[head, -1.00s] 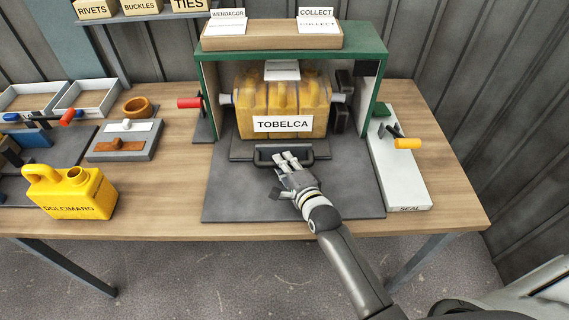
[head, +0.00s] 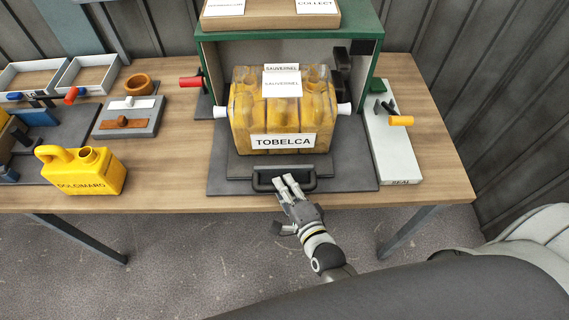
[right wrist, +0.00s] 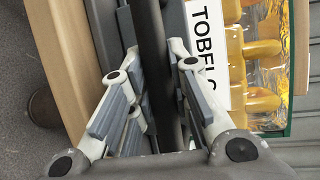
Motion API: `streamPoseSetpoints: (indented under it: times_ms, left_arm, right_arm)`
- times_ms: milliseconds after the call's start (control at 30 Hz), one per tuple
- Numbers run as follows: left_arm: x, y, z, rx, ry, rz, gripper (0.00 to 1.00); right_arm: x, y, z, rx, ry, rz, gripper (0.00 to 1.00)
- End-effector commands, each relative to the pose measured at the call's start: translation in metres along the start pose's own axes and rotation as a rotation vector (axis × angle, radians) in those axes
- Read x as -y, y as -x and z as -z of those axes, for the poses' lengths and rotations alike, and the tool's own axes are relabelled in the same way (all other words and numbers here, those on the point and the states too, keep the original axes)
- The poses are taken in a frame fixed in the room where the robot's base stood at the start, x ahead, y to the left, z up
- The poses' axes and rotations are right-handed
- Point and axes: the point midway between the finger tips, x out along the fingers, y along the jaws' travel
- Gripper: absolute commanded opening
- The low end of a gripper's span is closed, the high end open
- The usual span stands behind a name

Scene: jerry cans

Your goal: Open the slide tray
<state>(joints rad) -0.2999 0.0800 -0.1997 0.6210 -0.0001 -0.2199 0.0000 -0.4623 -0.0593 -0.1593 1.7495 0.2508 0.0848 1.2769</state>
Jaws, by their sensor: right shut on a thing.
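The slide tray (head: 238,166) is a dark grey plate with a black bar handle (head: 263,181) at its front. It stands well out of the green-framed housing (head: 204,62) over a grey base plate. On it sits a translucent block with yellow can shapes (head: 243,122), labelled TOBELCA. My right gripper (head: 288,183) is shut on the handle. In the right wrist view its fingers (right wrist: 155,62) lie on both sides of the black bar (right wrist: 151,35). The gripper hides part of the handle. My left gripper is not in view.
A yellow DOLCIMARO can (head: 85,172) stands at the left. A red-handled lever (head: 192,82) is left of the housing, and a white SEAL plate (head: 392,160) with an orange handle is at its right. The table's front edge lies close before the tray.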

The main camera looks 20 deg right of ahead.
Motion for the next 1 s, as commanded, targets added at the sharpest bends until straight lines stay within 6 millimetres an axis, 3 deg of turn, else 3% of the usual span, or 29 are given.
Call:
streamPoseSetpoints:
  times_ms: [233, 700, 733, 900, 1000]
  left_arm:
    - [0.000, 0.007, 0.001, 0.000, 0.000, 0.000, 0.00]
    - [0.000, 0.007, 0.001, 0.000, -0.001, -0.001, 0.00]
    - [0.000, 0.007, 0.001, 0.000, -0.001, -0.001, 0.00]
    - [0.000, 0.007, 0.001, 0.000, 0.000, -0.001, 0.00]
    - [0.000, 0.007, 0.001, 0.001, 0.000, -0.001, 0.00]
  right_arm:
    - [-0.006, 0.024, -0.010, 0.001, 0.000, -0.003, 0.00]
    - [-0.008, 0.028, -0.012, 0.001, 0.000, -0.003, 0.00]
    - [-0.008, 0.028, -0.012, 0.001, 0.000, -0.003, 0.21]
    - [-0.007, 0.028, -0.012, 0.001, 0.000, -0.002, 0.41]
    - [-0.007, 0.028, -0.012, 0.001, 0.000, -0.001, 0.41]
